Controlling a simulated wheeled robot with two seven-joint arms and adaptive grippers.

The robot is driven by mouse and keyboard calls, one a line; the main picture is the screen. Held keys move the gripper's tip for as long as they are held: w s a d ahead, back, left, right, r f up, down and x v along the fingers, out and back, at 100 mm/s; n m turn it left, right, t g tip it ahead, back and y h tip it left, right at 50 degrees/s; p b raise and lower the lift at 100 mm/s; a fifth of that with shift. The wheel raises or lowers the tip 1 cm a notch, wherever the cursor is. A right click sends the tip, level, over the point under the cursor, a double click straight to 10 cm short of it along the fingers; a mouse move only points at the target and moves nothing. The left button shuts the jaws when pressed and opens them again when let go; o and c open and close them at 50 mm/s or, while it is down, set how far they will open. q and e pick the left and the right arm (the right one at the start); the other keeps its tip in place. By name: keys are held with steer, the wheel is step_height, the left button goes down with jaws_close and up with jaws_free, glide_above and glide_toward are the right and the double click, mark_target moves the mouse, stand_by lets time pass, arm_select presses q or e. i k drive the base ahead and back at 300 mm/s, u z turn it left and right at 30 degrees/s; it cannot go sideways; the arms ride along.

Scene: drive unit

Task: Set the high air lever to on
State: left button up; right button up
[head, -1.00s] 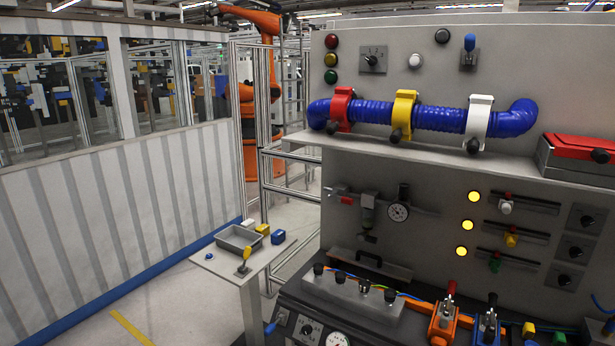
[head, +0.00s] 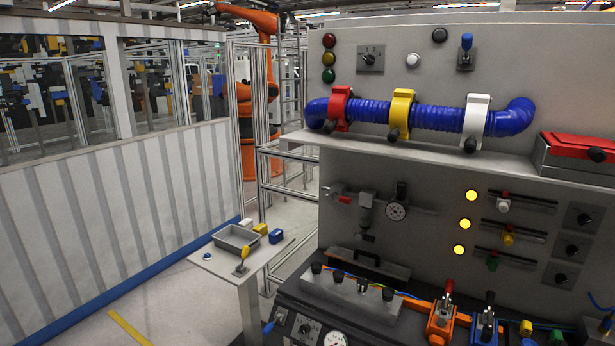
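A blue-knobbed lever (head: 466,42) stands upright on a grey plate high on the upper panel, right of a black button. On the lower panel, an air regulator assembly (head: 366,212) has a small red handle (head: 344,200) at its left and a round gauge (head: 396,211) at its right. Another blue handle (head: 268,327) shows low at the console's left. No label shows which of these is the high air lever. Neither of my grippers is in view.
A shelf (head: 420,155) juts out under a blue hose (head: 436,117) with red, yellow and white clamps. A red-lidded box (head: 580,148) sits at its right. Toggle clamps (head: 441,318) stand low in front. A small table (head: 228,264) with a tray stands left; floor beside it is clear.

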mark_target(467, 37)
steer(key=z, duration=2.7)
steer(key=i, duration=2.6)
steer(key=u, duration=3.15)
